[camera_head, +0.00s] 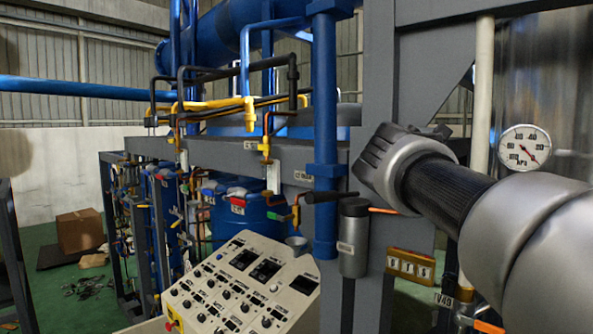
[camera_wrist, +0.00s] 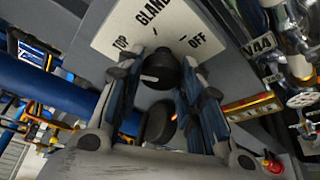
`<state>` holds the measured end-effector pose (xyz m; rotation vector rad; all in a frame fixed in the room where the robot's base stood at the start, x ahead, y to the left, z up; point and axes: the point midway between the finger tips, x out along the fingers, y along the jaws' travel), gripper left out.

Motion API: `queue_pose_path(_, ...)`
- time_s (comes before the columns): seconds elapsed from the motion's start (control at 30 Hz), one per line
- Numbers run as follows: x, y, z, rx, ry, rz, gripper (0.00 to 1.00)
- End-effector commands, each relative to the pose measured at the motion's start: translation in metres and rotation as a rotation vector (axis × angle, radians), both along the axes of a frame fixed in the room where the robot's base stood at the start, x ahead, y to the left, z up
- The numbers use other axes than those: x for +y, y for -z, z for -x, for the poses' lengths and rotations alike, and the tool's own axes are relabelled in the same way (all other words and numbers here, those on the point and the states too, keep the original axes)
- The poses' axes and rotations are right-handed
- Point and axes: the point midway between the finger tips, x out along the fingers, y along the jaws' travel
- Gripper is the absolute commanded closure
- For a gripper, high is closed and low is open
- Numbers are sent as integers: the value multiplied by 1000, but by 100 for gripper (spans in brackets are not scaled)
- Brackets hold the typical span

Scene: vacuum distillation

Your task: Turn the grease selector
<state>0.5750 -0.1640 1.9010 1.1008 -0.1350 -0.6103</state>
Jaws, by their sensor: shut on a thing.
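The grease selector is a black round knob (camera_wrist: 161,66) on a grey panel in the wrist view. A white label plate (camera_wrist: 128,28) behind it reads "TOP", "OFF" and a partly cut-off "GLAND". My gripper (camera_wrist: 164,76) has one finger on each side of the knob and is shut on it. A pale mark shows on the knob's near side, towards the left. A dark oval part (camera_wrist: 158,124) sits lower between the fingers; I cannot tell what it is. In the head view my arm reaches in from the right, and the selector and fingertips cannot be made out.
A thick blue pipe (camera_head: 325,130) stands upright near my arm, with a grey cylinder (camera_head: 353,240) beside it. A pressure gauge (camera_head: 524,148) is at the right. A control console (camera_head: 240,285) stands below. Yellow-framed tags (camera_wrist: 250,105) lie right of my fingers.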

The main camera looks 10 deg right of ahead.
Motion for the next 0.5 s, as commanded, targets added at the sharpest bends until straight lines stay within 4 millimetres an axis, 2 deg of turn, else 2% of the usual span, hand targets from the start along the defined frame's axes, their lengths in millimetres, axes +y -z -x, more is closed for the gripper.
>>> queue_pose_path(0.03, 0, -1, 0, -1, 0, 1, 65)
queue_pose_path(0.3, 0, 0, 0, -1, 0, 0, 47)
queue_pose_path(0.5, 0, 0, 0, -1, 0, 0, 47)
